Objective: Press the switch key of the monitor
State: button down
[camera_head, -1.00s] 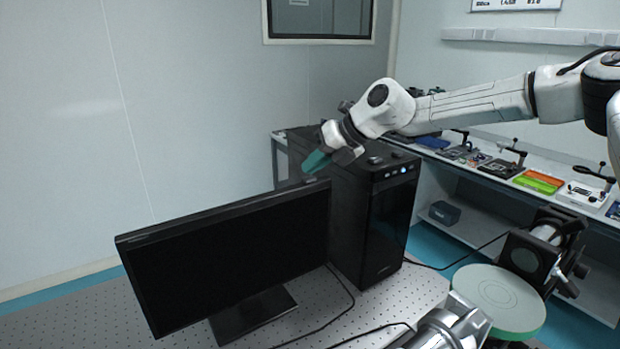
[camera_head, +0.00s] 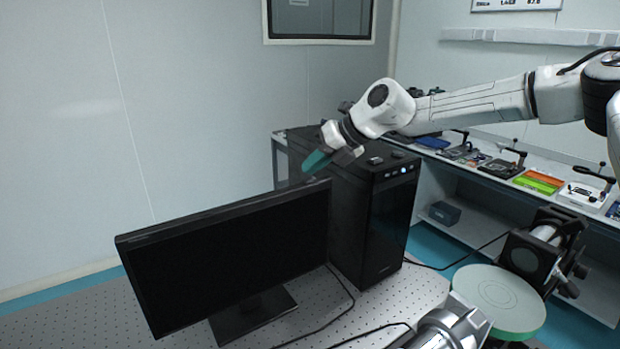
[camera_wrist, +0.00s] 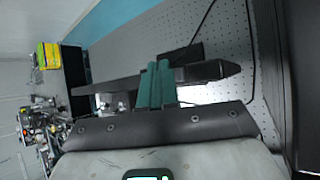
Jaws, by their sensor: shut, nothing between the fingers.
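The black monitor (camera_head: 235,255) stands on the perforated table, its dark screen facing the head camera. Its switch key cannot be made out. My gripper (camera_head: 316,162) has green fingers pointing down and left. In the head view they are at the monitor's upper right corner; whether they touch it I cannot tell. In the wrist view the green fingers (camera_wrist: 157,82) are shut together with nothing between them. The monitor's thin edge (camera_wrist: 205,72) shows there beyond and beside the fingertips.
A black computer tower (camera_head: 385,215) stands right of the monitor, close under my arm. Cables run over the perforated table (camera_head: 375,308). A round green-rimmed plate (camera_head: 498,290) is at the front right. A side bench (camera_head: 480,160) holds small devices. The left wall is bare.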

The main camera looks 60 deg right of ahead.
aim_at(314, 179)
dwell(0.4)
jog(key=shift+f, duration=0.4)
jog(key=shift+r, duration=0.4)
dwell(0.4)
jog(key=shift+r+p, duration=2.05)
jog(key=shift+r, duration=1)
